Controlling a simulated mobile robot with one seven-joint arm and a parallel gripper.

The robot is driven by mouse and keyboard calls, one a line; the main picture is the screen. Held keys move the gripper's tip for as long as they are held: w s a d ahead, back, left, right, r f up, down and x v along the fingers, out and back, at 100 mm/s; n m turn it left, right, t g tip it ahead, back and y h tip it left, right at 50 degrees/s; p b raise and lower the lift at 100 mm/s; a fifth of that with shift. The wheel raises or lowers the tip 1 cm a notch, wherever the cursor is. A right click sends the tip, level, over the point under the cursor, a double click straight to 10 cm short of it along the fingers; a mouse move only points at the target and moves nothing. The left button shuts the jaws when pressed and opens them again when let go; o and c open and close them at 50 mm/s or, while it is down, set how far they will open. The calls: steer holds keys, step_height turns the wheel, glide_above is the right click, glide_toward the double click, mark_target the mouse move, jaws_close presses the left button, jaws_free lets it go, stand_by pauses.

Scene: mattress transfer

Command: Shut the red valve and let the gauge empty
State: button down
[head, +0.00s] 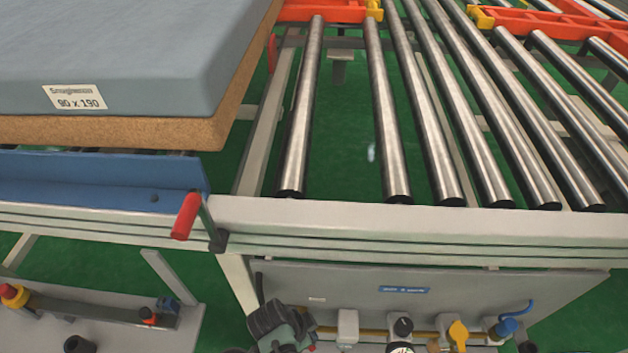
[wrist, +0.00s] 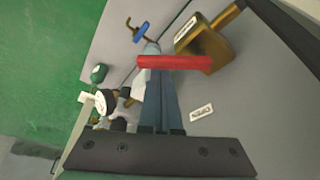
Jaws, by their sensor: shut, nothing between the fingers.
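The red valve shows in the wrist view as a red bar handle (wrist: 185,63), which crosses the picture in front of my fingers near their tips. I cannot tell whether they touch. My gripper (wrist: 154,78) is shut with nothing between its fingers. In the head view my dark wrist is at the bottom, in front of the grey panel, and the red valve is not visible there. A round white dial, likely the gauge (head: 400,348), is cut off by the bottom edge. Its needle cannot be read.
The grey panel (head: 450,282) carries a yellow handle (head: 458,332) and a blue handle (head: 507,326). The blue one also shows in the wrist view (wrist: 140,36), beside a brass block (wrist: 207,48). Above are conveyor rollers (head: 385,110), a mattress (head: 140,60) and a red-gripped lever (head: 186,216).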

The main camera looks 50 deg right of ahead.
steer(key=a+m, duration=0.1)
steer(key=m+g, duration=0.1)
steer(key=m, duration=0.1)
steer(key=a+m, duration=0.1)
steer(key=m, duration=0.1)
steer(key=shift+w+a+y+b, duration=0.35)
steer(key=shift+w+y, duration=0.05)
steer(key=shift+a, duration=0.1)
stand_by(0.4)
